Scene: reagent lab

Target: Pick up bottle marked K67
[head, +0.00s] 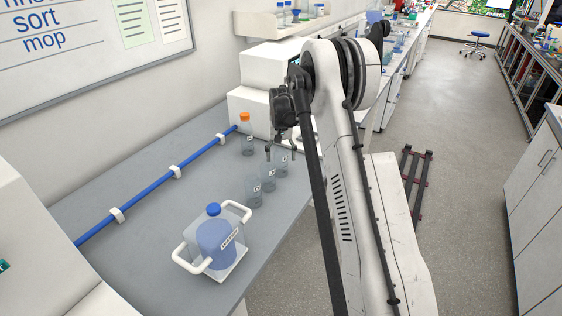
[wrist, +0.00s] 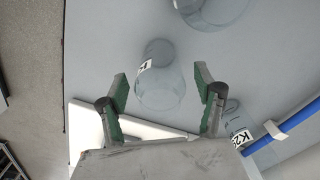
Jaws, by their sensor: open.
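In the wrist view a clear glass bottle (wrist: 160,90) sits between the two green-padded fingers of my gripper (wrist: 160,88). Its label shows a "K"; the rest is too small or cut off to read, so I cannot tell whether it is K67. The fingers are apart, with a gap on each side of the bottle. In the head view my gripper (head: 280,153) hangs over a clear bottle (head: 281,165) at the far end of a short row. Two more clear bottles (head: 268,180) (head: 254,194) stand nearer, with labels unreadable here.
An orange-capped bottle (head: 247,143) stands behind the row, near the blue pipe (head: 145,194). A blue-capped container in a white-handled carrier (head: 240,268) stands nearer. In the wrist view another bottle (wrist: 232,118) is close to the right finger, and a larger one (wrist: 213,12) is at the top.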

